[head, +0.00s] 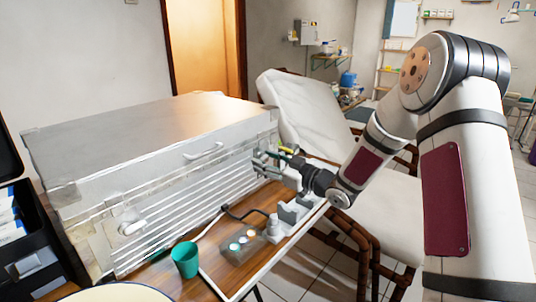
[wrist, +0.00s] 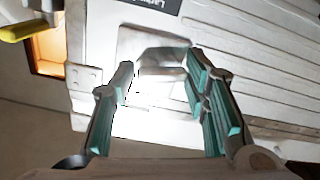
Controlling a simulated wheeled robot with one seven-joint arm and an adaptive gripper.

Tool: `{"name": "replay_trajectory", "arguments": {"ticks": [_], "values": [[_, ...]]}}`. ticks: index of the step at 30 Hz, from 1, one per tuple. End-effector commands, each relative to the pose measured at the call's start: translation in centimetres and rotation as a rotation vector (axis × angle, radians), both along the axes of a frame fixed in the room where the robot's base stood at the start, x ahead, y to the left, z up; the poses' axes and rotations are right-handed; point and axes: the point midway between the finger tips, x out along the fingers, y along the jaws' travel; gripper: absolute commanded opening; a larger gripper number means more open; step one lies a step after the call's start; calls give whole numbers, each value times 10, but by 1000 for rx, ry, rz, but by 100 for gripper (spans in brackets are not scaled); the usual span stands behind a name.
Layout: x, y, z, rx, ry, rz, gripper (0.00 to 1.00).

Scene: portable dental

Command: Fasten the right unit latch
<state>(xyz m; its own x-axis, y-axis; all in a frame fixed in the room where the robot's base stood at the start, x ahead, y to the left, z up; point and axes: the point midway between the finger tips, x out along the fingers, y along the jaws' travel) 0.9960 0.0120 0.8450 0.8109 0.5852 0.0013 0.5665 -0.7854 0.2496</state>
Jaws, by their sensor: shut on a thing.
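The dental unit is a large pale metal case (head: 140,130) with a closed lid, standing on a wooden table. Its right latch (wrist: 160,42) is a bright, washed-out metal piece on the case front in the wrist view. In the head view my gripper covers that latch. My gripper (head: 268,157) is at the right end of the case front, against it. In the wrist view my gripper's fingers (wrist: 162,76), with teal pads, stand either side of the latch and are shut on it. Glare hides the exact contact. The left latch (head: 132,228) shows on the case front.
A green cup (head: 185,260), a small tray with coloured pots (head: 240,242) and a grey holder (head: 292,212) stand before the case. A black open box (head: 30,250) is at the left. A white dental chair (head: 320,120) stands behind my arm.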

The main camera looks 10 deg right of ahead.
Motion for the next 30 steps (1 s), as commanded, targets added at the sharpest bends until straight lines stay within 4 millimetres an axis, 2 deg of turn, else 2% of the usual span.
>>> {"name": "replay_trajectory", "arguments": {"ticks": [12, 30], "values": [[-4, 6, -1, 181, 144, 12, 14], [-4, 7, -1, 217, 169, 14, 14]]}}
